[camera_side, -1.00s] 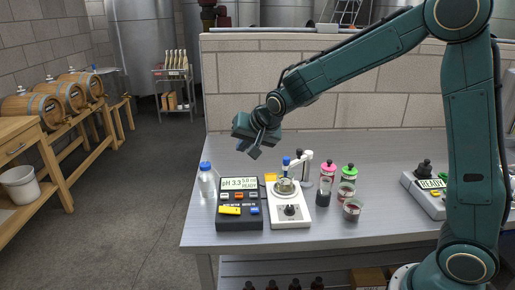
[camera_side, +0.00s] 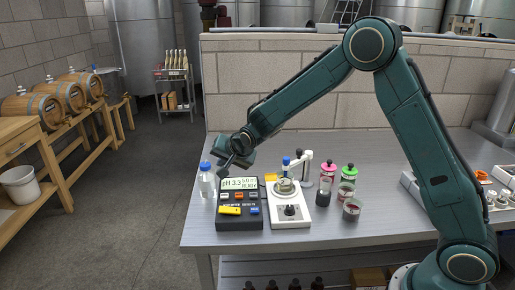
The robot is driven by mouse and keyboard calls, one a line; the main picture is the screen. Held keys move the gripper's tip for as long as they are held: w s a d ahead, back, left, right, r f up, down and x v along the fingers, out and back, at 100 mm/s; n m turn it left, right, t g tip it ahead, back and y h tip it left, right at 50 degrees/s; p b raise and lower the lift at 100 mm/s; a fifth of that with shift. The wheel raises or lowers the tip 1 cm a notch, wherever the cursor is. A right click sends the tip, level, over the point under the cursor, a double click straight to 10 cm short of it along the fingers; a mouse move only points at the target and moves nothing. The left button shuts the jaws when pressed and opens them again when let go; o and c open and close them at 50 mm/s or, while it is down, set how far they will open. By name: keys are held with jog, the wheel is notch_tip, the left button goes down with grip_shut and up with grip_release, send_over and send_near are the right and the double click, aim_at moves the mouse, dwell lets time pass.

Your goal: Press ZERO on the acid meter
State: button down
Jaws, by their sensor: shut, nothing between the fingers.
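The acid meter (camera_side: 239,222) is a dark box on the left part of the metal bench. Its lit display (camera_side: 239,184) reads pH 3.3 with smaller text, including READY. The button labels are too small to read, so I cannot tell which is ZERO. My gripper (camera_side: 226,172) is shut and empty, pointing down near the meter's upper left corner, beside the display. I cannot tell its exact height above the bench.
A clear bottle with a blue cap (camera_side: 207,182) stands left of the meter, close to my gripper. A white stirrer unit (camera_side: 290,213) with a probe stand sits right of the meter. Sample bottles (camera_side: 325,190) and a small cup (camera_side: 352,211) stand further right. The bench front is clear.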

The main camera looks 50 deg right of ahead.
aim_at(226, 197)
jog(key=shift+f, duration=0.2)
jog(key=shift+f, duration=4.2)
jog(key=shift+f, duration=0.9)
jog(key=shift+r, duration=0.1)
dwell(0.3)
jog(key=shift+r, duration=0.8)
jog(key=shift+r, duration=0.15)
jog(key=shift+r, duration=2.35)
